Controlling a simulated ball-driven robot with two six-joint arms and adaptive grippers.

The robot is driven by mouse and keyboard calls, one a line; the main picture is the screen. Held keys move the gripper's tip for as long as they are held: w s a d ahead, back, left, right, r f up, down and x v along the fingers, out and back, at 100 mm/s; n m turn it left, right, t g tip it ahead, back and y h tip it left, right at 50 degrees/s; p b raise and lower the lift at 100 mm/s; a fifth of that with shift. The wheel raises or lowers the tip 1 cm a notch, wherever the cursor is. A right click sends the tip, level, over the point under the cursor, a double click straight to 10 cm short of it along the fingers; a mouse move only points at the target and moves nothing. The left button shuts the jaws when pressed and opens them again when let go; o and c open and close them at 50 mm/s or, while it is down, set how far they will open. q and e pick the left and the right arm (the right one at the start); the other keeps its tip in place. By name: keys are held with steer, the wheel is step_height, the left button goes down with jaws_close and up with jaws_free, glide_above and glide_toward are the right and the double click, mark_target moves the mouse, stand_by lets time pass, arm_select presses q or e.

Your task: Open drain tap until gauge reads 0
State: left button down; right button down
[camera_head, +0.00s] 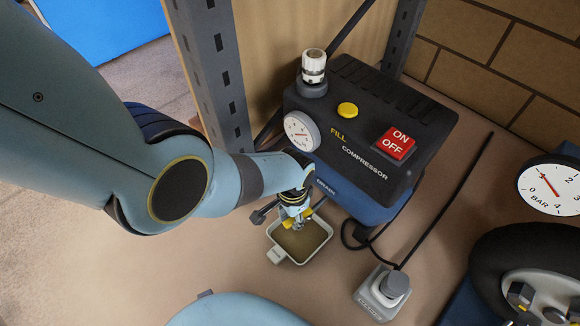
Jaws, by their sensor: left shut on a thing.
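The compressor (345,190) stands against the back panel, with a dark top, a yellow FILL button (347,110) and a red ON/OFF switch (395,143). Its round white gauge (301,131) faces me; the red needle is visible, but the figures are too small to read surely. My left gripper (298,222) reaches down at the compressor's lower front and is shut on the yellow-handled drain tap (319,204). The gripper hides most of the tap, so how far it is turned cannot be told. My right gripper is not in view.
A shallow tray (327,245) with a brownish inside sits under the tap. A grey foot-like unit (382,291) with a black cable stands to the right. A larger dial (550,188) and a black tyre (510,250) are at the right edge. A metal upright (215,75) stands behind my arm.

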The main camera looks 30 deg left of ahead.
arm_select(q)
steer(key=shift+s+d+n, duration=0.2)
steer(key=shift+d+n, duration=0.2)
steer(key=shift+n, duration=0.6)
steer(key=c, duration=1.1)
jaws_free()
steer(key=shift+r, duration=6)
steer(key=shift+f, duration=0.1)
